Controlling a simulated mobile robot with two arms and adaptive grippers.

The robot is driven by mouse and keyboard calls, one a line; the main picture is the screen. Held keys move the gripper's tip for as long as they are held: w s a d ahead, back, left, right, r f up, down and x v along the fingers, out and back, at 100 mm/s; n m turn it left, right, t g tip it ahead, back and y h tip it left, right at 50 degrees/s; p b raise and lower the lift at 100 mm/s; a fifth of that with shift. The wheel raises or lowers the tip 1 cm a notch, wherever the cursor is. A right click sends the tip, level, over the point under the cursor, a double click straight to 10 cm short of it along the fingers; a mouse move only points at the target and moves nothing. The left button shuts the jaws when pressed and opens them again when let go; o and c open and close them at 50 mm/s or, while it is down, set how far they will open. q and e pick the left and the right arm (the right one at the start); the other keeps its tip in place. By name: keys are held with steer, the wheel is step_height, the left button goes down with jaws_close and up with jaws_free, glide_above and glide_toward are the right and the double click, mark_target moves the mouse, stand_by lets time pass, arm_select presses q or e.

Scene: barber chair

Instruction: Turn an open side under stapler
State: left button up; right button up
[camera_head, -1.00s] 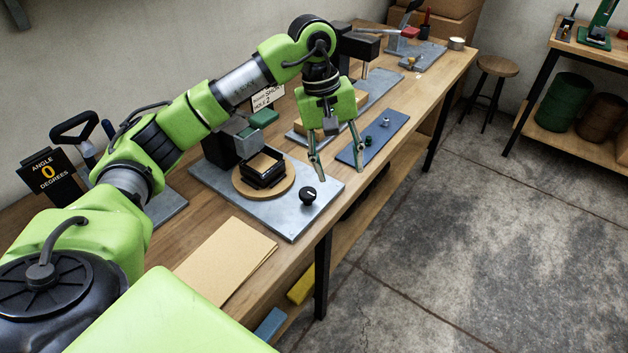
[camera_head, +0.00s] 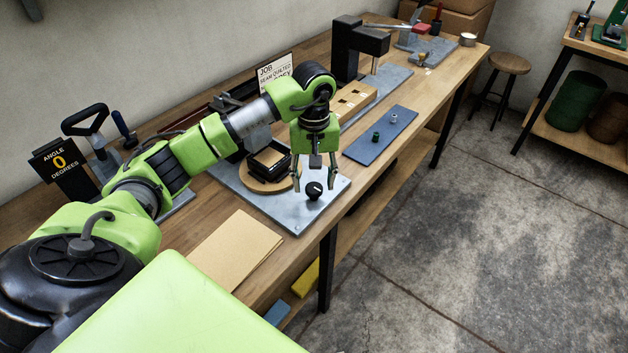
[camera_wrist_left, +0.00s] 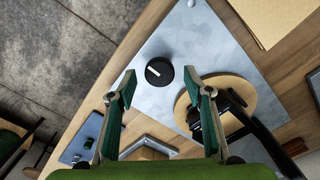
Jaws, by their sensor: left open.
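A black knob (camera_head: 314,190) with a white mark sits on a grey metal plate (camera_head: 297,222) on the bench. It also shows in the left wrist view (camera_wrist_left: 159,72), just beyond and between my fingers. A round wooden turntable (camera_head: 250,183) on the plate bears a black square piece (camera_head: 268,161). My left gripper (camera_head: 314,188) is open and empty, pointing down above the knob. In the wrist view my left gripper (camera_wrist_left: 160,85) shows its fingers apart. My right gripper is not in view.
Tan sheets (camera_head: 236,249) lie left of the plate. A blue mat (camera_head: 380,136) with small parts lies to the right. A job sign (camera_head: 275,72) and a black upright machine (camera_head: 350,50) stand behind. An angle sign (camera_head: 58,162) reads 0 degrees.

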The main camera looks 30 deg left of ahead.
arm_select(q)
steer(key=shift+f, duration=0.75)
steer(key=c, duration=1.1)
steer(key=n+b, duration=0.2)
steer(key=n, duration=0.1)
steer(key=shift+n, duration=0.4)
steer(key=n+b, duration=0.1)
steer(key=n, duration=0.3)
steer(key=shift+n+b, duration=0.3)
steer(key=shift+b, duration=0.05)
steer(key=n+b, duration=0.1)
steer(key=n, duration=0.3)
steer(key=shift+n, duration=0.3)
steer(key=n, duration=0.4)
steer(key=shift+r+n+b, duration=0.1)
steer(key=shift+n+b, duration=0.2)
steer(key=shift+b, duration=0.05)
